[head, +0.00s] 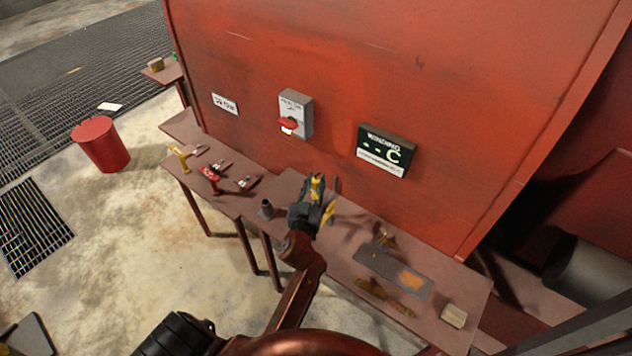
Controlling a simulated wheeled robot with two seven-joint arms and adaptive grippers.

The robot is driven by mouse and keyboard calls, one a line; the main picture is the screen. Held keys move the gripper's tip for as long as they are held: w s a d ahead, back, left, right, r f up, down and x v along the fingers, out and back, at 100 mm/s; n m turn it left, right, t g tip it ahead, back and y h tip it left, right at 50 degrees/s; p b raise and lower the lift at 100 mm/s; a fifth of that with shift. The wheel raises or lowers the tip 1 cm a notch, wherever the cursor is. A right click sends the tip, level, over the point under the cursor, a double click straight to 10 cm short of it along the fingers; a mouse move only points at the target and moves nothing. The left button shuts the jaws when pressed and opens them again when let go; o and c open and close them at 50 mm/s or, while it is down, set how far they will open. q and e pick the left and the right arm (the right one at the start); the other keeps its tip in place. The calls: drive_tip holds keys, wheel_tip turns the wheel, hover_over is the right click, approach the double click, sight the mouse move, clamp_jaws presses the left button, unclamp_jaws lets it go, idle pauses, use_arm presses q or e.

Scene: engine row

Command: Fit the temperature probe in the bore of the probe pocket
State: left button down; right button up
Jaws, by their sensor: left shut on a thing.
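My left gripper (315,192) is over the bench against the red housing, its arm reaching up from the bottom of the head view. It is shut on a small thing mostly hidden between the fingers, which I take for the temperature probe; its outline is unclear. A short dark upright cylinder (267,208), which looks like the probe pocket, stands on the bench just left of the gripper and apart from it. Its bore is too small to make out. My right gripper is not in view.
The bench (345,262) bears a dark plate (385,268) with an orange patch, brass-coloured parts (385,297) and a pale block (453,316). A left bench holds a red-handled valve (211,175).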

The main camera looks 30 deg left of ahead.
sight(315, 193)
use_arm(q)
drive_tip(key=shift+f+b, duration=1.8)
drive_tip(key=shift+f, duration=0.4)
drive_tip(key=c, duration=1.6)
unclamp_jaws()
wheel_tip(315, 193, up, 10)
drive_tip(key=shift+r, duration=0.1)
